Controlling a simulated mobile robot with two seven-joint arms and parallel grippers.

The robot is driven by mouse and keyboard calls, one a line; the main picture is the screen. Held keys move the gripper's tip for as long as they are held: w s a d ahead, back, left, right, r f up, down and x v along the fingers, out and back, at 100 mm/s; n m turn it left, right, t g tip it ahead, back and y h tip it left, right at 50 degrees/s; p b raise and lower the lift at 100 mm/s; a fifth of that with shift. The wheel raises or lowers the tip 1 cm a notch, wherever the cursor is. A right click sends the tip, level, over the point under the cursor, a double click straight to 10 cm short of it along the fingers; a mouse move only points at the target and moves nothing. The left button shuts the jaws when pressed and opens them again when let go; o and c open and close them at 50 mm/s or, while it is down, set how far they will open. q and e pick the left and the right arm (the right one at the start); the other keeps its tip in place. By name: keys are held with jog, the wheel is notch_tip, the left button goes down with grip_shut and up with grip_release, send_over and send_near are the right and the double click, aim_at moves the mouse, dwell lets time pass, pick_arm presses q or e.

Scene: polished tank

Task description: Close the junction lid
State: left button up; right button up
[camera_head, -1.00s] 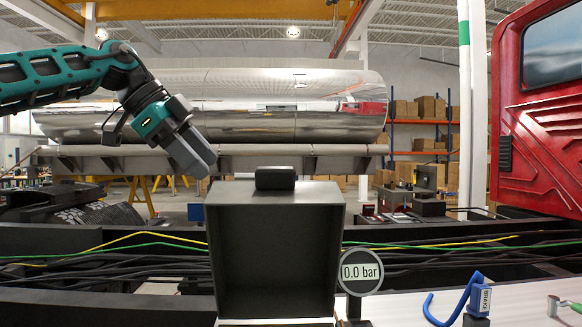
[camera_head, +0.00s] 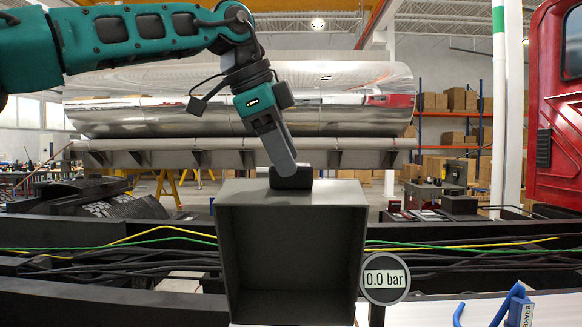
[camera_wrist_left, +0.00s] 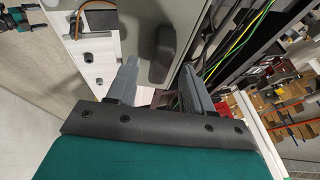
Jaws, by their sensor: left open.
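The junction box (camera_head: 235,262) is a dark grey box with its front open towards me and its inside bare. A flat grey panel, apparently the raised lid (camera_head: 340,191), lies across its top and carries a black block-shaped handle (camera_head: 305,180). My left gripper (camera_head: 286,168) points down at the handle and covers part of it. In the left wrist view, the open left fingers (camera_wrist_left: 158,66) have the handle (camera_wrist_left: 165,55) between and just past their tips. I cannot tell whether they touch it. A small teal and black part at that view's upper left is probably my right arm.
A round gauge (camera_head: 385,278) reading 0.0 bar stands right of the box. A blue brake hook (camera_head: 507,303) is at lower right. Green, yellow and black cables (camera_head: 120,256) run along both sides of the box. A shiny tank (camera_head: 350,118) is behind.

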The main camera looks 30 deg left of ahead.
pick_arm(q)
jog(key=shift+x, duration=1.45)
jog(key=shift+c, duration=0.2)
grip_shut()
